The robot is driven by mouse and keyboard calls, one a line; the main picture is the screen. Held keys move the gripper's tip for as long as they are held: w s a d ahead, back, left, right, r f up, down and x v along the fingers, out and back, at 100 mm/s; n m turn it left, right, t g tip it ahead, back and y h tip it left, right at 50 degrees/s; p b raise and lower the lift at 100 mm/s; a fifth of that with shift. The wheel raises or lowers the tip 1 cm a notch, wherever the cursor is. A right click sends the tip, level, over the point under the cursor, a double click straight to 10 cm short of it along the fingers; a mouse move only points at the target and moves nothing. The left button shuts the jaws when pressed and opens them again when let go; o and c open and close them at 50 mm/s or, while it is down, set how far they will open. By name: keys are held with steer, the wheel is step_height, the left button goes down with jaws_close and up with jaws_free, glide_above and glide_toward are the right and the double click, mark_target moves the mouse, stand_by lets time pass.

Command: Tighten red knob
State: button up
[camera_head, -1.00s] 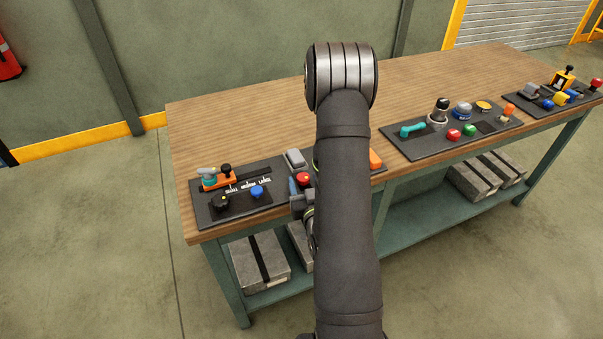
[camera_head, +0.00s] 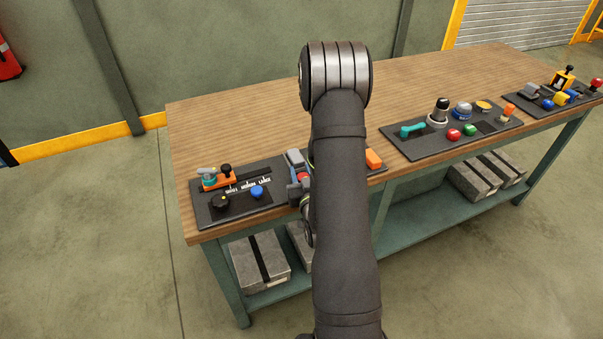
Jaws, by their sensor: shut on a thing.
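A red knob (camera_head: 303,176) shows as a small patch on the left black panel (camera_head: 240,213), beside my arm, which hides the rest of it. My gripper (camera_head: 300,187) is at this knob, with only its left side showing past my arm. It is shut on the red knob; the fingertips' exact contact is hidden. Another red knob (camera_head: 453,135) is on the middle panel, and a red ball-topped part (camera_head: 596,84) is at the far right, both away from my gripper.
The wooden tabletop (camera_head: 240,125) behind is clear.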

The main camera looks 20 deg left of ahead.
steer(key=shift+m+h, duration=0.3)
steer(key=shift+h, duration=0.1)
steer(key=shift+w+d+m+t+h, duration=0.1)
steer(key=shift+d+m+t+h, duration=0.1)
steer(key=shift+m+t+h, duration=1.25)
steer(key=shift+n+g+h, duration=0.25)
steer(key=shift+g, duration=0.1)
steer(key=o, duration=1)
steer(key=shift+d, duration=0.1)
steer(key=v, duration=1.7)
steer(key=shift+s+r, duration=0.1)
steer(key=shift+s, duration=0.1)
